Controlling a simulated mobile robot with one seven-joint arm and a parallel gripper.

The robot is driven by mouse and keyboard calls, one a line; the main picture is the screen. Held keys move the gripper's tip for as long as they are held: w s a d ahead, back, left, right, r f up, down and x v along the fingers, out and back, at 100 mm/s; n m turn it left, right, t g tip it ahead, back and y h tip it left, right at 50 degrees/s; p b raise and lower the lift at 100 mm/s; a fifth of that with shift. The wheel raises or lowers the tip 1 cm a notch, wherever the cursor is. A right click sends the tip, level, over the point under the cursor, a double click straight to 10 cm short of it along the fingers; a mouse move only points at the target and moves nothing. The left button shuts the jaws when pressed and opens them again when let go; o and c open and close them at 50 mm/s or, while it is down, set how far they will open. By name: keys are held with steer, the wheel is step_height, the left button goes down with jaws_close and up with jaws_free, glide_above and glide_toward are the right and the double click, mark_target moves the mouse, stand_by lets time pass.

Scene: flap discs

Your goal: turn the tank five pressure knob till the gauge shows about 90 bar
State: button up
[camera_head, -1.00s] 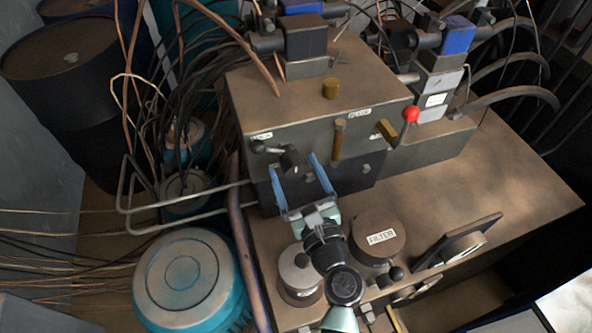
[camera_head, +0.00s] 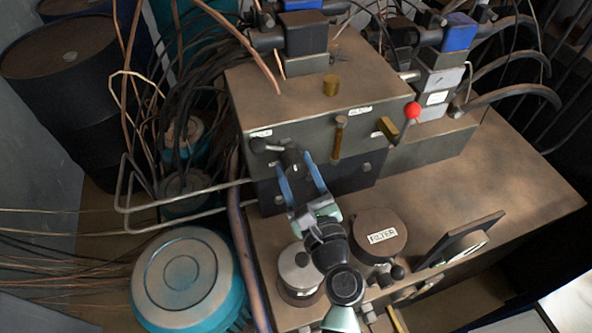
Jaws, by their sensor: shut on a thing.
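A dark cylindrical knob (camera_head: 291,155) sticks out of the front of the grey metal block (camera_head: 315,115), beneath a small white label too small to read. My gripper (camera_head: 295,164) reaches up from below, with its two blue fingers on either side of the knob, shut on it. The fingers hide part of the knob's sides.
A lever with a dark ball end (camera_head: 258,146) sits just left of the knob. A brass rod (camera_head: 338,138) and a red-ball lever (camera_head: 412,111) stand to the right. A cap labelled FILTER (camera_head: 378,232) is close beside my wrist. Bent metal pipes (camera_head: 170,204) run at the left.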

steer(key=n+b, duration=0.2)
steer(key=n, duration=0.2)
steer(key=shift+f, duration=0.2)
steer(key=n+b, duration=0.4)
steer(key=n, duration=0.1)
steer(key=shift+d+n, duration=0.1)
steer(key=shift+n, duration=0.3)
steer(key=n+b, duration=0.3)
steer(key=n, duration=0.2)
steer(key=shift+r+b, duration=0.1)
steer(key=shift+b, duration=0.2)
steer(key=n+b, duration=0.3)
steer(key=n, duration=0.2)
steer(key=shift+r, duration=0.15)
steer(key=o, duration=1.4)
steer(key=shift+r, duration=0.1)
steer(key=shift+s, duration=0.1)
